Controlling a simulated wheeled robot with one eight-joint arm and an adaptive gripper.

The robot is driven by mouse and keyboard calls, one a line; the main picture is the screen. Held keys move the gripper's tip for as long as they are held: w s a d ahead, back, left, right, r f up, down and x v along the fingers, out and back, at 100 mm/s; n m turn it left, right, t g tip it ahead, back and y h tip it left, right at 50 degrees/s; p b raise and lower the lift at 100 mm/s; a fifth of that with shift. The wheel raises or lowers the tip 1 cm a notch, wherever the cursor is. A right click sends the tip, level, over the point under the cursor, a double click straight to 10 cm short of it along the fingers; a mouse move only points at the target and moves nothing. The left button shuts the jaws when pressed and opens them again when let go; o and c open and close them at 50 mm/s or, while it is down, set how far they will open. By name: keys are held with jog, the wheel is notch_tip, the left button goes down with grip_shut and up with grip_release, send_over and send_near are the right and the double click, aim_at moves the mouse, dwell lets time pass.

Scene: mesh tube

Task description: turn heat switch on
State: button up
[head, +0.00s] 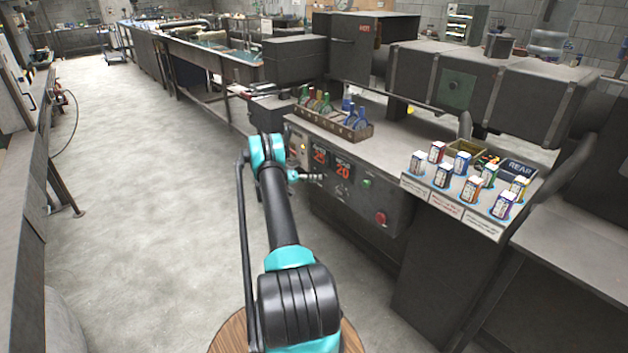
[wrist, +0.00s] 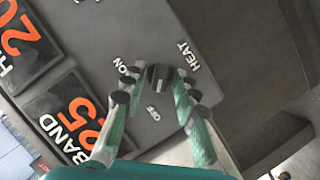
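The heat switch (wrist: 158,76) is a small dark knob on the grey control panel (wrist: 150,40). Its HEAT label is to its right, ON to its upper left and OFF below it in the wrist view. A pale mark on the knob seems to face the OFF side. My gripper (wrist: 157,76) is open, with one dark fingertip on each side of the knob. Small gaps seem to show between fingertips and knob; I cannot tell whether either touches. In the head view my gripper (head: 312,179) is at the panel's left part, and the switch cannot be made out.
Orange BAND 25 (wrist: 80,125) and HEAT 20 (head: 343,170) displays are on the panel. A red button (head: 381,218) and a green button (head: 367,184) sit farther right. Coloured handles stand in a rack (head: 318,122) above. Open floor (head: 150,200) lies left.

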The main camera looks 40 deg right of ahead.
grip_shut()
jog(key=shift+s+m+t+y, duration=0.1)
jog(key=shift+s+m+t, duration=0.05)
jog(key=shift+m+t, duration=1.6)
jog(key=shift+s+m+t+y, duration=0.15)
jog(key=shift+m+t, duration=0.9)
jog(key=shift+m, duration=1.25)
jog(key=shift+s+m+t+y, duration=0.1)
jog(key=shift+s+m+t, duration=0.1)
jog(key=shift+m+t, duration=1.55)
jog(key=shift+m+g, duration=0.35)
jog(key=shift+m, duration=0.05)
jog(key=shift+o, duration=1.8)
grip_release()
